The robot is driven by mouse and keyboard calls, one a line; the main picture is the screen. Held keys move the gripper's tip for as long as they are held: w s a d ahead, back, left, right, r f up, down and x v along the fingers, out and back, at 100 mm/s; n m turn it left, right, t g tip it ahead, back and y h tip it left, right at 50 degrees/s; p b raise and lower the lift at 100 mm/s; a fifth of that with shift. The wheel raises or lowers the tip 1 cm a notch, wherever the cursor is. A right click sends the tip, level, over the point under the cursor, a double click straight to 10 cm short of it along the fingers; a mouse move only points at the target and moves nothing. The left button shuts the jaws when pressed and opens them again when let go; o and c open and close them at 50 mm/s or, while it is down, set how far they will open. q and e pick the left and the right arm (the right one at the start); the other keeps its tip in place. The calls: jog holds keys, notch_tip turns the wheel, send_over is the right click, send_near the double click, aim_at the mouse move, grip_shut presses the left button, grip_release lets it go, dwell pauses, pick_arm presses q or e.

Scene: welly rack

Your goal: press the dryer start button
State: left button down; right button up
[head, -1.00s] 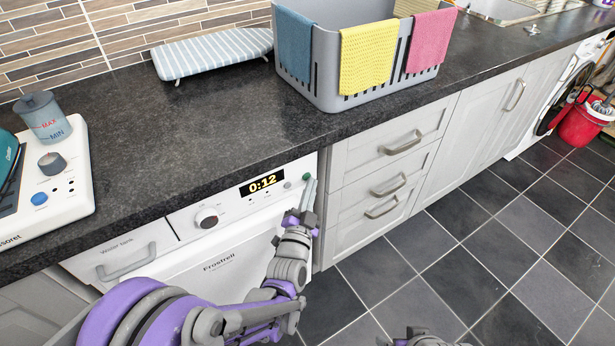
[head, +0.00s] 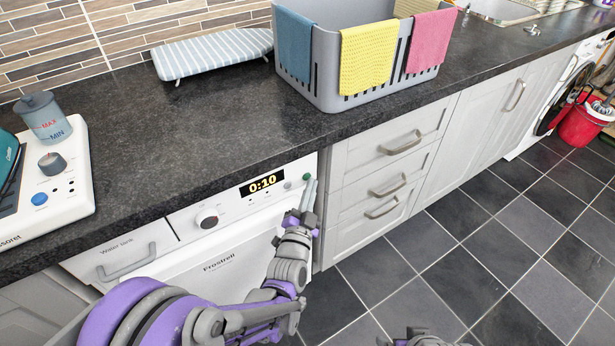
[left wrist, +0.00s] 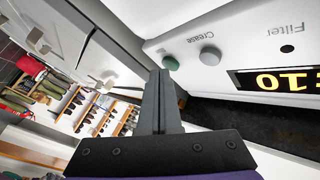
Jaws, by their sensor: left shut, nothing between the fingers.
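The white dryer (head: 254,222) is under the counter, with a lit display (head: 262,184) reading 0:10. At the right end of its panel is a round green button (head: 306,177), also in the left wrist view (left wrist: 171,62); the label beside it is mostly hidden. A grey button (left wrist: 210,56) marked Crease is next to it. My left gripper (head: 309,188) is shut and empty, its fingertips (left wrist: 159,75) right by the green button. I cannot tell whether they touch it. Part of my right arm (head: 425,338) shows at the bottom edge; its fingers are not clear.
The dark counter (head: 215,115) overhangs the dryer panel. On it are a grey basket (head: 310,80) with cloths, a striped ironing board (head: 212,52) and a white appliance (head: 75,180). Drawers (head: 385,170) adjoin on the right. The tiled floor (head: 470,240) in front is clear.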

pick_arm(q)
jog(key=shift+s+d, duration=0.3)
jog(key=shift+s, duration=0.05)
jog(key=shift+s, duration=0.1)
jog(key=s+d, duration=0.1)
jog(key=s, duration=0.1)
jog(key=s+d, duration=0.2)
jog(key=shift+p, duration=0.4)
dwell(0.7)
